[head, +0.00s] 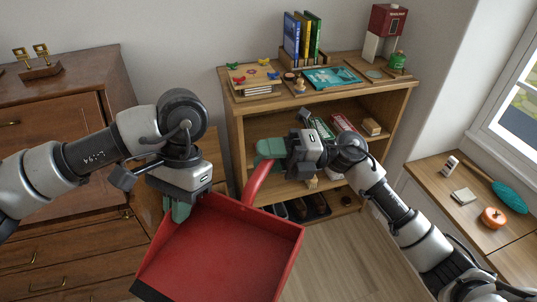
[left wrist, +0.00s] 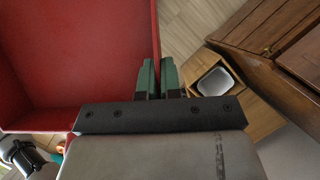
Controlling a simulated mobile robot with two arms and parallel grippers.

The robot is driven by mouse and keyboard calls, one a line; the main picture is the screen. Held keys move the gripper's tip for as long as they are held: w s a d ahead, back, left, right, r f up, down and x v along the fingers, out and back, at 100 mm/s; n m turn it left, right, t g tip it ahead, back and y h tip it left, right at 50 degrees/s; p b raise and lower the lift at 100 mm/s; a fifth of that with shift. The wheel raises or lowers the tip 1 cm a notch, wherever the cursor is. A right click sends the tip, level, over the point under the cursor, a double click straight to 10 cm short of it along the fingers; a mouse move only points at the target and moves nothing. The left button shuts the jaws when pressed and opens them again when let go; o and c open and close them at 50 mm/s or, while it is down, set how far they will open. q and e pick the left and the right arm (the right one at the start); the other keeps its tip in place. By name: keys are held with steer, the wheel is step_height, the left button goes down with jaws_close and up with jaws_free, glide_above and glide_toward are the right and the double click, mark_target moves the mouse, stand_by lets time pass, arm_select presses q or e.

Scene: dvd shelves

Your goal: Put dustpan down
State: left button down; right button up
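The red dustpan (head: 225,250) is in the lower middle of the head view, tray facing up, in front of the shelf. Its wall and tray also show at the left of the left wrist view (left wrist: 75,55). My left gripper (head: 180,208) is at the tray's rear left corner. In the left wrist view its green fingers (left wrist: 158,78) are close together with the red wall edge between them. My right gripper (head: 268,150) is at the top of the dustpan's handle, and its green fingers cover the handle's end. What lies beneath the dustpan is hidden.
A wooden shelf (head: 235,110) with books and small items on top stands behind. A wooden dresser (head: 60,120) is at left. A low cabinet (head: 440,182) with an orange tomato-shaped object (head: 493,217) and a teal item is at right. Bare floor (head: 335,255) shows right of the dustpan.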

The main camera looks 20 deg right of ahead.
arm_select(q)
steer(key=c, duration=1.8)
jaws_free()
steer(key=shift+r, duration=0.1)
arm_select(e)
jaws_close()
arm_select(q)
steer(key=o, duration=0.6)
steer(key=shift+c, duration=0.2)
